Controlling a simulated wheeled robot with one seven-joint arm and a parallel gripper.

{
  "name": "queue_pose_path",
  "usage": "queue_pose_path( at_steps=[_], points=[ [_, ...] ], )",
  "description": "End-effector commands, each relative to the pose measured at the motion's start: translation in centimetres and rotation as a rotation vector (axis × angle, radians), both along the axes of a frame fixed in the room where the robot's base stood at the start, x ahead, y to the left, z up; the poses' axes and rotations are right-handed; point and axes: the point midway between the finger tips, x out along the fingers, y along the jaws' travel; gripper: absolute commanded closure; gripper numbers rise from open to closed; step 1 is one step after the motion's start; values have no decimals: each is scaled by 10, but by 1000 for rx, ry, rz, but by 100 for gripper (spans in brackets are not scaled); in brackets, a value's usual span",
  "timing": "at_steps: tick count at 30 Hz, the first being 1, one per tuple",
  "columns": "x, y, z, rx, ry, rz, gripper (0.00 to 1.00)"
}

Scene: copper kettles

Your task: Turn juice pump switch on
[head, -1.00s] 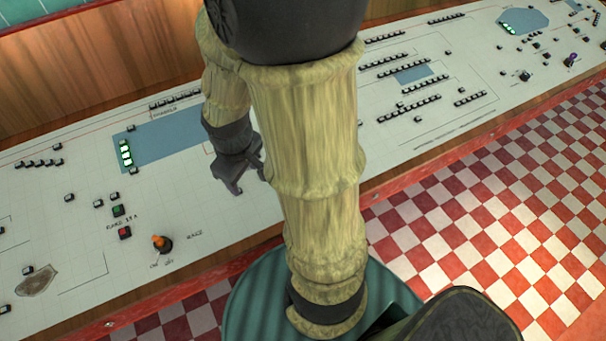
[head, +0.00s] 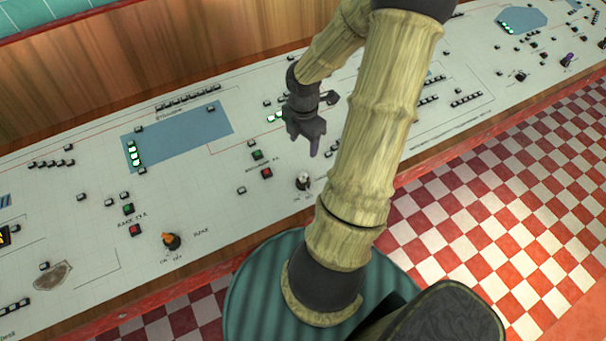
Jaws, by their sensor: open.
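Small knob switches with on/off lettering stand on the white control panel (head: 60,240). One has an orange top (head: 169,238) at the lower left. One has a white top (head: 303,178) near the middle front edge. A purple-topped one (head: 569,57) is at the far right. The lettering is too small for me to tell which is the juice pump switch, or which way each is set. My gripper (head: 304,147) is open and empty, pointing down over the panel. In the picture it is just above the white-topped switch, apart from it.
Green (head: 257,155) and red (head: 267,173) buttons sit left of the white-topped switch. A blue panel area (head: 180,135) with lit green indicators is further left. A wooden wall (head: 130,70) rises behind the panel. Red-and-white checkered floor (head: 500,200) is open to the right.

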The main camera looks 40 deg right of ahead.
Motion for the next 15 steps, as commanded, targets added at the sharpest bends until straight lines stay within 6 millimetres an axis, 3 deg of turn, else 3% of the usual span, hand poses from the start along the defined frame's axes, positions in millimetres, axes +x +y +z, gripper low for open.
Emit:
queue_pose_path(
  at_steps=[9, 15],
  points=[
    [0, 1, -2, 0, 1, -2, 42],
    [0, 2, -21, 2, 2, -1, 42]
  ],
)
